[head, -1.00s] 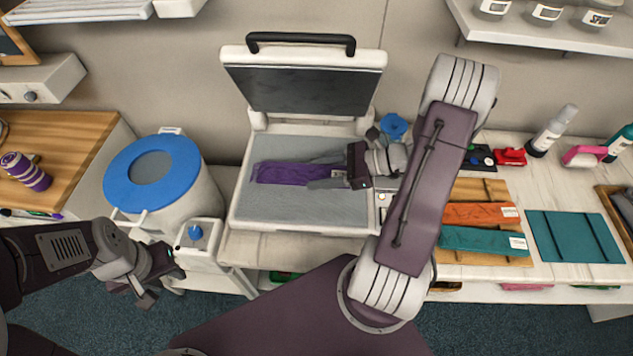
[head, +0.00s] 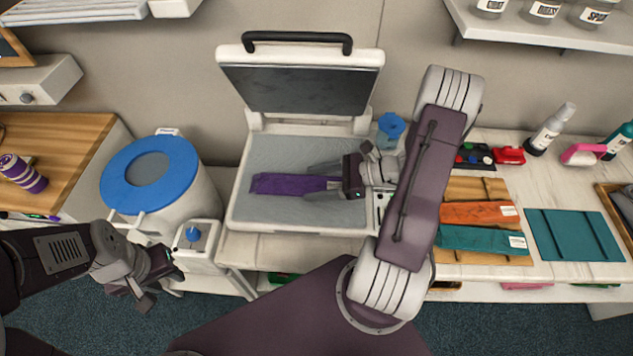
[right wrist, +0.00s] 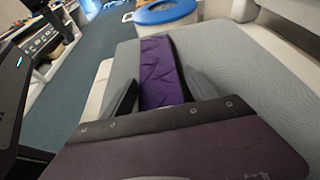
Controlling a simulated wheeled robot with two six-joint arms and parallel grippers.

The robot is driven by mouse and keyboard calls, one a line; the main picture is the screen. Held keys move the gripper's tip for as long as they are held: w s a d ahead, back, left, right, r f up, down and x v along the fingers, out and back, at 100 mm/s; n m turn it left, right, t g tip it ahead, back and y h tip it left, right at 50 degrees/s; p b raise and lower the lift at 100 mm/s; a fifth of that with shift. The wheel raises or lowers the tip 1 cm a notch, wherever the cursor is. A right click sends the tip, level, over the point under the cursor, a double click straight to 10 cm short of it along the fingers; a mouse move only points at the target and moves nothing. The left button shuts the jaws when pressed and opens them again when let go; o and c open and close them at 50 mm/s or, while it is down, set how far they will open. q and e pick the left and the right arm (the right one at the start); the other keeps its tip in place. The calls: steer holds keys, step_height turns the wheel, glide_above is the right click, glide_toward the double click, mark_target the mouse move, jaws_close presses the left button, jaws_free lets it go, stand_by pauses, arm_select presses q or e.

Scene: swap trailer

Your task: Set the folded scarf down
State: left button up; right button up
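The folded purple scarf (head: 285,184) lies lengthwise over the grey pad of the open press (head: 265,211), left of my right gripper. My right gripper (head: 323,184) reaches in from the right, one finger along each long side of the scarf's right end. In the right wrist view the scarf (right wrist: 160,70) runs between the two fingers, which look tight against its edges. Whether the scarf touches the pad or hangs just above it is hard to tell. My left gripper (head: 149,294) is empty, low at the left; its finger gap is unclear.
The press's lid (head: 300,90) stands raised behind the pad. A blue-lidded white drum (head: 190,180) is at the left. To the right, orange (head: 478,213) and teal (head: 470,238) folded scarves lie on a wooden board. The pad is clear around the purple scarf.

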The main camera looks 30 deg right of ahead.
steer(key=shift+s+a+f, duration=0.15)
steer(key=shift+s+f, duration=0.05)
steer(key=shift+r, duration=0.25)
steer(key=v, duration=1.2)
steer(key=shift+w+r, duration=0.1)
steer(key=shift+r, duration=0.1)
